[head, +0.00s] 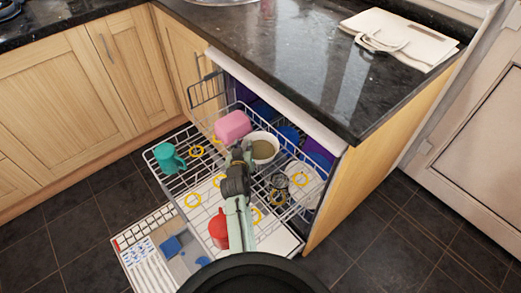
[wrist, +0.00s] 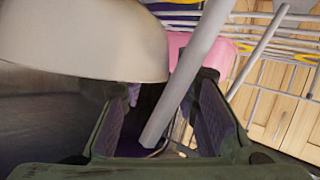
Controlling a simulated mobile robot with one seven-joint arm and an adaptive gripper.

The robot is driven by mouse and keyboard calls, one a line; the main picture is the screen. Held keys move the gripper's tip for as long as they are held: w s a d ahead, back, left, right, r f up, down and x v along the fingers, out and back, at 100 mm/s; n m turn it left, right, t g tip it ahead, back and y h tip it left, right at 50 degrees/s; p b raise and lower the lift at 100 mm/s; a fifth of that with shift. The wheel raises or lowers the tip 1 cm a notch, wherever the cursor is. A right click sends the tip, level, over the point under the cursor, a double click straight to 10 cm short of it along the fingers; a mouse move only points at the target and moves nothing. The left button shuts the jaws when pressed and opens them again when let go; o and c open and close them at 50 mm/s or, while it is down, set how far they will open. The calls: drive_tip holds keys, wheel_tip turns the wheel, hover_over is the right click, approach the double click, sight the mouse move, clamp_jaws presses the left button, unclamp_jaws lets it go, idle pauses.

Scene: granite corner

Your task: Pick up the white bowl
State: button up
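The white bowl (head: 264,148) sits in the upper rack of the open dishwasher, and its inside looks brownish in the head view. In the wrist view the bowl (wrist: 85,40) fills the upper left, close to the camera. My gripper (head: 240,152) is at the bowl's left side in the head view. In the wrist view my gripper (wrist: 165,105) is open, with its two fingers apart. A grey rack wire crosses the space between them. The bowl's rim appears above the left finger; I cannot tell whether they touch.
The pulled-out rack (head: 182,186) also holds a pink container (head: 232,126) just behind my gripper, a teal mug (head: 168,159), a red mug (head: 218,230) and a dark glass (head: 279,189).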

clamp_jaws()
drive_tip(key=shift+r, duration=0.15)
idle(0.4)
